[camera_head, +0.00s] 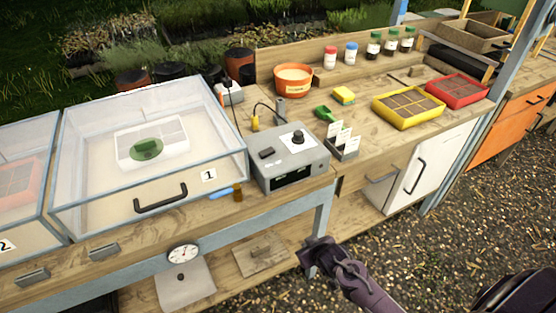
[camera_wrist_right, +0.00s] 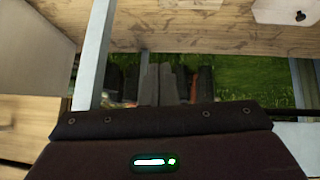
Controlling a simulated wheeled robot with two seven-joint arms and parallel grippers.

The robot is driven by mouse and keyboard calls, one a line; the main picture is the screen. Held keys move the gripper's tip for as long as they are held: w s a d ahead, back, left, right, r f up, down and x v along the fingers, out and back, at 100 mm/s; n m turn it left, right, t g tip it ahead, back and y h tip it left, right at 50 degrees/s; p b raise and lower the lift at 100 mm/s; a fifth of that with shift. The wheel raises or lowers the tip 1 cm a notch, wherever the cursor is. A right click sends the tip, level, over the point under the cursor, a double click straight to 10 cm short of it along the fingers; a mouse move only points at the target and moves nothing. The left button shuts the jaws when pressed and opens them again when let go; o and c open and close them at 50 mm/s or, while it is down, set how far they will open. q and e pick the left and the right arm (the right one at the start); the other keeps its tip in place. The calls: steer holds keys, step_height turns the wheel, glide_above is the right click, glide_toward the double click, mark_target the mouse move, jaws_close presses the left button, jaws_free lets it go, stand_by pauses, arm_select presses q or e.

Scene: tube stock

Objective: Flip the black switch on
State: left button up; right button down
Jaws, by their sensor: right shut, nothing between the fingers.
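A grey control box (camera_head: 290,162) stands on the bench right of the glass case marked 1. A small black switch (camera_head: 267,153) sits on its top, at the left; whether it is on or off is too small to tell. A black knob (camera_head: 298,137) is to the right of it. My right gripper (camera_head: 311,256) is shut and empty, below and in front of the box, off the bench's front edge. Its closed fingers (camera_wrist_right: 160,84) show in the right wrist view. My left gripper is not in view.
The glass case (camera_head: 150,150) with a black handle fills the left of the bench. A bench leg (camera_head: 322,215) is close to my right gripper.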

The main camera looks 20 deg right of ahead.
mark_target(278, 161)
steer(key=w+r+t, duration=0.1)
steer(key=w+r, duration=0.1)
steer(key=r, duration=0.3)
steer(key=w+r+t+b, duration=0.1)
steer(key=w+r, duration=0.1)
steer(key=r, duration=0.3)
steer(key=w+a+r+t+b, duration=0.1)
steer(key=w+r, duration=0.1)
steer(key=r, duration=0.4)
steer(key=shift+w, duration=0.1)
step_height(278, 161, up, 19)
steer(key=a+t+y+b, duration=0.1)
steer(key=a+t+b, duration=0.1)
steer(key=a+t, duration=0.1)
steer(key=shift+s+n+t+b, duration=0.3)
steer(key=shift+n+t, duration=0.1)
steer(key=shift+t, duration=0.1)
steer(key=shift+w+f, duration=0.1)
steer(key=shift+f, duration=0.05)
